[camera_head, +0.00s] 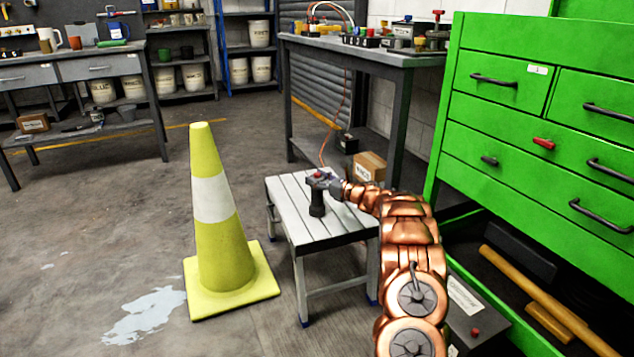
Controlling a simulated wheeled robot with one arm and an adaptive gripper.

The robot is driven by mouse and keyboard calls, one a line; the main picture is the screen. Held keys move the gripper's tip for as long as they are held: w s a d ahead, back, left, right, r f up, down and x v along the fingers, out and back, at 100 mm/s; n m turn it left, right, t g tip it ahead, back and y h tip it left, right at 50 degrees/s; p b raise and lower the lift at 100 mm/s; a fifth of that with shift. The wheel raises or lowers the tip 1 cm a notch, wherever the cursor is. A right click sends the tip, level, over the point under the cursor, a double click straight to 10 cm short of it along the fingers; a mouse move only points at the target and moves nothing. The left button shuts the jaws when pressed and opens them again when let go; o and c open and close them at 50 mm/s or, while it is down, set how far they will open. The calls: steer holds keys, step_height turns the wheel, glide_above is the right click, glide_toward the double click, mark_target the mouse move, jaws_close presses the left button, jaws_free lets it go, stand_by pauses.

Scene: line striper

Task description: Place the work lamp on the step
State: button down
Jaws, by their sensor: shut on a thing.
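The step (293,212) is a low stool with a light grey slatted top and grey legs. My gripper (321,180) is at the lamp's upper part, shut on it, reaching in from the right. My copper-coloured arm runs from the bottom right to the lamp and hides the step's right edge.
A yellow traffic cone (221,245) with a white band stands left of the step. A green drawer cabinet (540,120) is at the right, with an open lower drawer. A workbench (345,55) and a cardboard box (370,166) are behind. A puddle (146,313) lies at front left.

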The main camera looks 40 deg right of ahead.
steer(key=shift+c, duration=1.8)
jaws_free()
